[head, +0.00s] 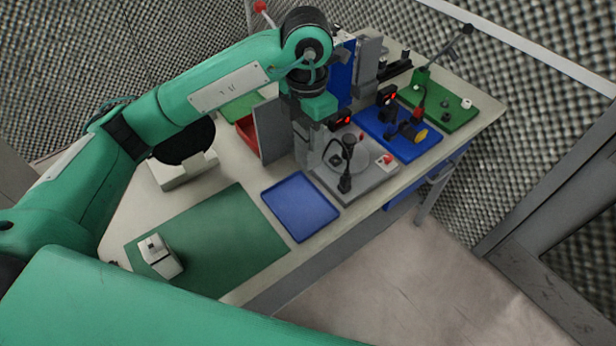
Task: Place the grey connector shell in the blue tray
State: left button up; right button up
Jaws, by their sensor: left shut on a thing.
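The blue tray (300,207) lies flat and empty on the bench, between the green mat and the grey fixture. My left gripper (303,160) points down beside the grey fixture, behind and above the tray. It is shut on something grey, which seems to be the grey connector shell. The fingers and the grey parts around them largely hide it, so its outline is not clear. My right gripper is not in view.
The grey fixture (375,180) carries a black upright clamp (345,165). A grey upright panel (272,130) stands left of my gripper. A pale box (160,256) sits on the green mat (225,235). Blue and green fixture plates stand farther right.

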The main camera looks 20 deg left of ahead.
aim_at(307, 165)
pick_arm(q)
notch_tip(307, 165, down, 10)
jog(key=shift+r+p, duration=0.1)
jog(key=shift+p, duration=0.85)
notch_tip(307, 165, down, 4)
jog(key=shift+f+p, duration=0.2)
jog(key=shift+p, duration=0.3)
jog(key=shift+f, duration=0.3)
jog(key=o, duration=1)
jog(key=shift+o, duration=0.2)
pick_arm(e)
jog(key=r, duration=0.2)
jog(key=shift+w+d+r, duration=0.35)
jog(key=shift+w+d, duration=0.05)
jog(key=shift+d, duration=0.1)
